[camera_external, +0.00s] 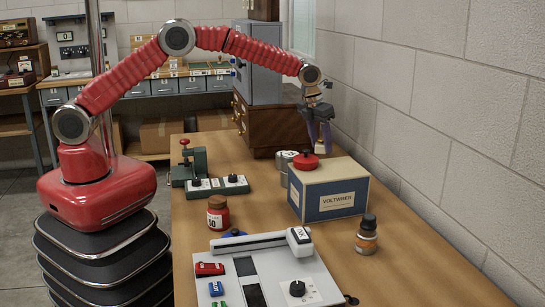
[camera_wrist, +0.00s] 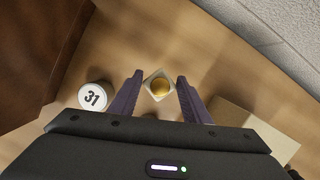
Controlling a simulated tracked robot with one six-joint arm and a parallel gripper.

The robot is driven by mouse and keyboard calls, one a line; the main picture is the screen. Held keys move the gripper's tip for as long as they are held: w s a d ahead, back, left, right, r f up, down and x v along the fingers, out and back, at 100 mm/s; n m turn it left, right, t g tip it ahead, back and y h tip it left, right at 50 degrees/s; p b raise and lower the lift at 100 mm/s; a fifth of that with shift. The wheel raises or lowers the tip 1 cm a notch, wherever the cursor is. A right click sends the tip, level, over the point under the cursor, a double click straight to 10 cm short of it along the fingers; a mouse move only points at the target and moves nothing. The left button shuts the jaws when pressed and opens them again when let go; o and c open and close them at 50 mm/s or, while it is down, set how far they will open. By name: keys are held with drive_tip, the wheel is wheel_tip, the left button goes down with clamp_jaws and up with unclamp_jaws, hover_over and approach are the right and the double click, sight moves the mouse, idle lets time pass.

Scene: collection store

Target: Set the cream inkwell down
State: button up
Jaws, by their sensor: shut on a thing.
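The cream inkwell (camera_wrist: 148,79) is a small square block with a round gold cap, seen from above between my fingertips in the wrist view. My gripper (camera_wrist: 159,80) is shut on it. In the external view my gripper (camera_external: 319,130) points down behind the Voltwren box, with the inkwell (camera_external: 320,148) at its tips. The inkwell's lower part is hidden there by the box and its red knob, so I cannot tell whether it touches the table (camera_external: 400,270).
The Voltwren box (camera_external: 335,203) stands in front of my gripper. A white-topped jar marked 31 (camera_wrist: 92,96) stands left of the inkwell. A dark wooden cabinet (camera_wrist: 35,50) is farther left; the wall (camera_external: 440,110) is right.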

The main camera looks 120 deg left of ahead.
sight(316, 145)
drive_tip(key=shift+f, duration=2.4)
drive_tip(key=shift+f, duration=1.9)
drive_tip(key=shift+f, duration=0.1)
drive_tip(key=o, duration=1.2)
drive_tip(key=v, duration=1.2)
